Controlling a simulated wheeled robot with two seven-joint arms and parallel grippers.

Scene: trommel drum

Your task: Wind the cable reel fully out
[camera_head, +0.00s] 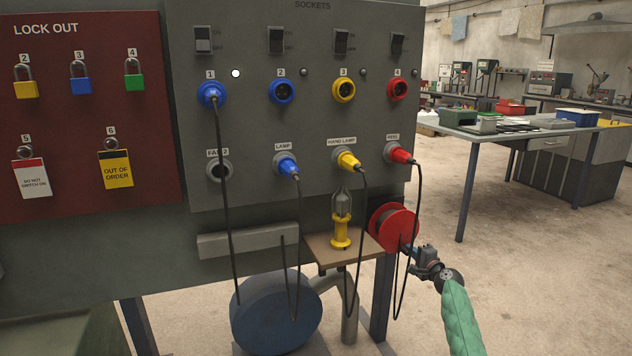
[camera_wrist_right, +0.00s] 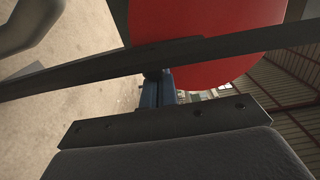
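A black cable (camera_head: 418,195) hangs from that plug in a loop past the reel. My right gripper (camera_head: 408,250) is at the reel's lower right edge, close to the cable. In the right wrist view the red reel (camera_wrist_right: 205,55) fills the top, and a dark band crosses in front of it. The fingertips are small and partly hidden, so I cannot tell whether they grip anything. My left gripper is out of view.
A hand lamp (camera_head: 341,225) stands on a small wooden shelf (camera_head: 325,254) left of the reel. A blue drum (camera_head: 272,312) sits below, with cables hanging before it. A workbench (camera_head: 500,135) stands at the back right. The floor right of the reel is clear.

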